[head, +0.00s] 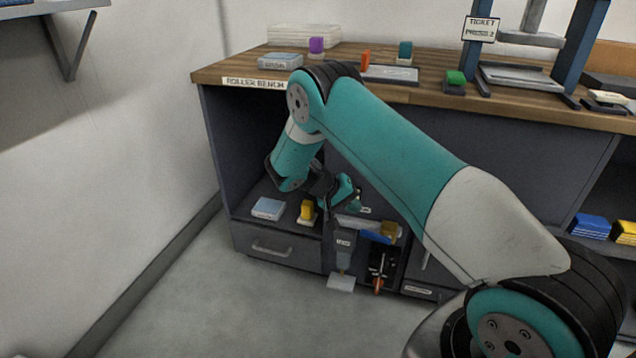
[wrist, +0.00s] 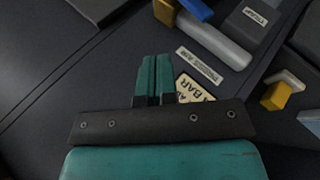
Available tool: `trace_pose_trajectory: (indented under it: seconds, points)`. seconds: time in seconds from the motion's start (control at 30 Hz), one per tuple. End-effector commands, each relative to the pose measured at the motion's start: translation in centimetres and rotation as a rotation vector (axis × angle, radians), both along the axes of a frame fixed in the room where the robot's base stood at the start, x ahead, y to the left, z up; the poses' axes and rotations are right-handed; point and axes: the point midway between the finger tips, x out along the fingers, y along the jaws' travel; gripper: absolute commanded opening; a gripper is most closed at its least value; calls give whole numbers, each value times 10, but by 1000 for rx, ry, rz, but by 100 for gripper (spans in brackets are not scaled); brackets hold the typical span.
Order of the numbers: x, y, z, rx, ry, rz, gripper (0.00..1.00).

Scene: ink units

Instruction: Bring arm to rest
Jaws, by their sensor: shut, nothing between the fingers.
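My gripper (wrist: 155,62) shows in the wrist view with its two teal fingers together, shut and empty. In the head view my gripper (head: 354,196) hangs low in front of the open bay of the roller bench (head: 225,78), partly hidden by my own arm. My arm is bent, its upper link crossing in front of the bench and its forearm folded downward. In the wrist view a label plate (wrist: 192,88) lies beside the fingers, partly covered. I cannot tell whether the fingers touch anything.
The bench's lower shelf holds a pale blue box (head: 268,208) and a yellow-handled item (head: 307,211). A long pale bar (wrist: 215,40) lies near the gripper in the wrist view. A press frame (head: 580,45) stands on the benchtop at right. The floor (head: 210,310) at front left is clear.

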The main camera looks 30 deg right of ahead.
Motion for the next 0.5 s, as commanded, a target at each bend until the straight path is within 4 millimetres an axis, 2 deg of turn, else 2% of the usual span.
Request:
trace_pose_trajectory:
  seconds: [0.17, 0.27, 0.37, 0.5]
  points:
    - [0, 0, 0, 1, 0, 1, 0]
    - [3, 7, 8, 28, -7, 17, 0]
    - [8, 26, 31, 106, -24, 67, 0]
    - [5, 75, 82, 292, -48, 196, 0]
